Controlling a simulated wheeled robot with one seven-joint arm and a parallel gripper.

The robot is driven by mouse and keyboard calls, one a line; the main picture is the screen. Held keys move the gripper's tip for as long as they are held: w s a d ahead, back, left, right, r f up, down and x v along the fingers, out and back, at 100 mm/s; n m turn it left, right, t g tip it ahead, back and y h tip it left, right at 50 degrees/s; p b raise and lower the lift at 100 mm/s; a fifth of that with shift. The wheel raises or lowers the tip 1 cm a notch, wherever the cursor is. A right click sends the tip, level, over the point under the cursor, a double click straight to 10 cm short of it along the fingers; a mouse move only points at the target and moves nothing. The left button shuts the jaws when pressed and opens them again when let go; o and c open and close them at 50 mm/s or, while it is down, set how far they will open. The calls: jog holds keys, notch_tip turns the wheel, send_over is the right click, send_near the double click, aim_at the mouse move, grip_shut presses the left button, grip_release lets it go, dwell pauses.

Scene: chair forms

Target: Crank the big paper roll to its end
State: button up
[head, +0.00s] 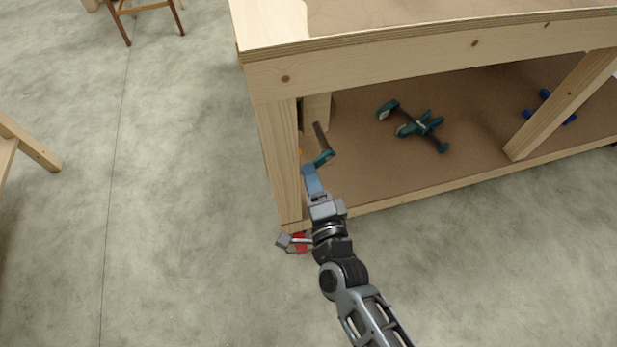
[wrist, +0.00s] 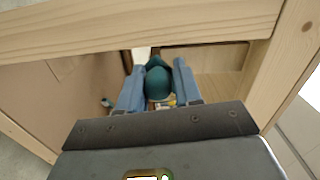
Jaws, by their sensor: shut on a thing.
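My gripper (head: 314,168) has blue fingers and reaches under the workbench top near its front left leg. In the wrist view, the fingers are shut on a rounded teal handle (wrist: 158,80). In the head view, a teal piece with a dark bar (head: 323,157) shows at the fingertips and looks like part of a clamp; I cannot tell whether it is a crank. I cannot make out a big paper roll in either view.
The wooden workbench (head: 365,75) has a top rail above my gripper and a leg (head: 277,160) close to its left. A teal clamp (head: 415,122) and a blue tool (head: 545,108) lie on the lower shelf (head: 460,150). A chair (head: 145,8) stands behind.

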jog(key=n, duration=0.1)
jog(key=d+f+n, duration=0.1)
jog(key=n, duration=0.1)
jog(key=shift+w+d+f+b, duration=0.1)
jog(key=shift+d+f+b, duration=0.05)
jog(key=shift+f+b, duration=0.15)
jog(key=shift+w+d+f+n+b, duration=0.1)
jog(key=shift+w+d+n+b, duration=0.15)
jog(key=shift+d+n, duration=0.85)
jog(key=shift+w+d+f+n+b, duration=0.2)
jog(key=shift+d+n+b, duration=0.15)
jog(key=shift+n, duration=1.55)
jog(key=shift+w+d+f+n+b, duration=0.1)
jog(key=shift+w+d+n+b, duration=0.4)
jog(key=shift+n, duration=1)
jog(key=shift+s+d+r, duration=0.15)
jog(key=shift+s+d, duration=0.05)
jog(key=shift+s, duration=0.1)
jog(key=o, duration=0.8)
jog(key=shift+c, duration=0.2)
jog(key=shift+o, duration=1)
jog(key=shift+a, duration=0.15)
jog(key=v, duration=0.7)
jog(key=shift+s+p, duration=0.4)
jog(key=shift+p, duration=0.05)
